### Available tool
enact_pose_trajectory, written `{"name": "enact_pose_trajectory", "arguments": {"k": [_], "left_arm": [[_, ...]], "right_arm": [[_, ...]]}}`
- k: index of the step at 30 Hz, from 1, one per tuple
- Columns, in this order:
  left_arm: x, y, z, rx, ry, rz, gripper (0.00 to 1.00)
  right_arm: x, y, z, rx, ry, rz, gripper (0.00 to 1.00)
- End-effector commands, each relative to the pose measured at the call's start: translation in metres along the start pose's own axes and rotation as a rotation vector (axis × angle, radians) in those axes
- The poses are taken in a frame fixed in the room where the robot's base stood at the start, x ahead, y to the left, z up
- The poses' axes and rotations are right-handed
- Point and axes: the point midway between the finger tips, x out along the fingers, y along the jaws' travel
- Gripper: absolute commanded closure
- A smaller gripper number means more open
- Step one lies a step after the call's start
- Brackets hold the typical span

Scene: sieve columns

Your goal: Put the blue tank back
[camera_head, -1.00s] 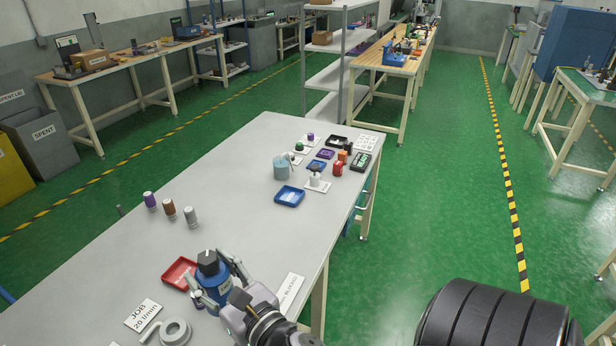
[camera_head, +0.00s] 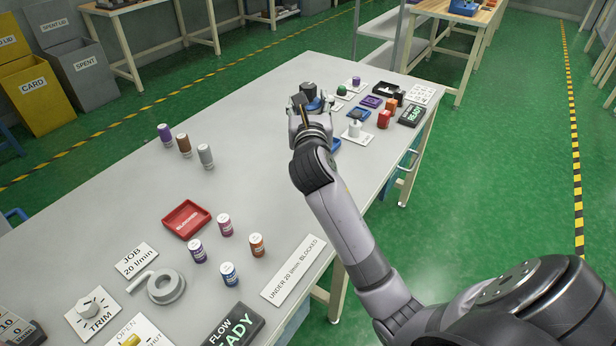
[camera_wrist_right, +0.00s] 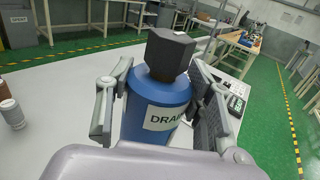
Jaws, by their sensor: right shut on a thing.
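The blue tank (camera_wrist_right: 150,107) has a black faceted cap and a white label of which "DRAI" shows. My right gripper (camera_head: 306,106) is shut on it, one finger on each side in the right wrist view (camera_wrist_right: 158,105). The tank (camera_head: 313,101) looks upright, over the far part of the grey table (camera_head: 130,200). I cannot tell whether its base touches the table. My left gripper is not in view.
A red tray (camera_head: 186,219) and several small canisters (camera_head: 229,274) stand at the near end. Three more canisters (camera_head: 183,144) stand at the left edge.

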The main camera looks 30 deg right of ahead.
Motion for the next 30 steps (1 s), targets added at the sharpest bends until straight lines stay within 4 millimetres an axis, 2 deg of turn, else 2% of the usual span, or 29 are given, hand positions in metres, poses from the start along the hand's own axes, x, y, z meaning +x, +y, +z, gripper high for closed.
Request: {"name": "enact_pose_trajectory", "arguments": {"k": [1, 3, 9, 12, 20, 25, 30], "left_arm": [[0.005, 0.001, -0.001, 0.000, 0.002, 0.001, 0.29], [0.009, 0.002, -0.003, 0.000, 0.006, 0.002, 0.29], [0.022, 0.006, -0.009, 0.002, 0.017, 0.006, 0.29], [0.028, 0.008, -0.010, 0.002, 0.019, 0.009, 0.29], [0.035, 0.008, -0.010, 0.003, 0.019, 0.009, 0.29], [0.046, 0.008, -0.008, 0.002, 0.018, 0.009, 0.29], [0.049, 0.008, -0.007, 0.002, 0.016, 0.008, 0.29]], "right_arm": [[-0.001, 0.001, -0.019, 0.001, 0.005, 0.000, 1.00], [-0.001, 0.001, -0.037, 0.000, 0.004, 0.001, 1.00], [-0.001, 0.001, -0.089, 0.000, 0.003, 0.001, 1.00], [-0.001, 0.001, -0.109, 0.002, 0.000, 0.001, 1.00], [-0.001, 0.001, -0.132, 0.000, -0.003, 0.002, 1.00], [0.000, 0.001, -0.159, 0.002, -0.001, 0.002, 1.00], [0.000, 0.001, -0.168, 0.001, -0.004, 0.003, 1.00]]}}
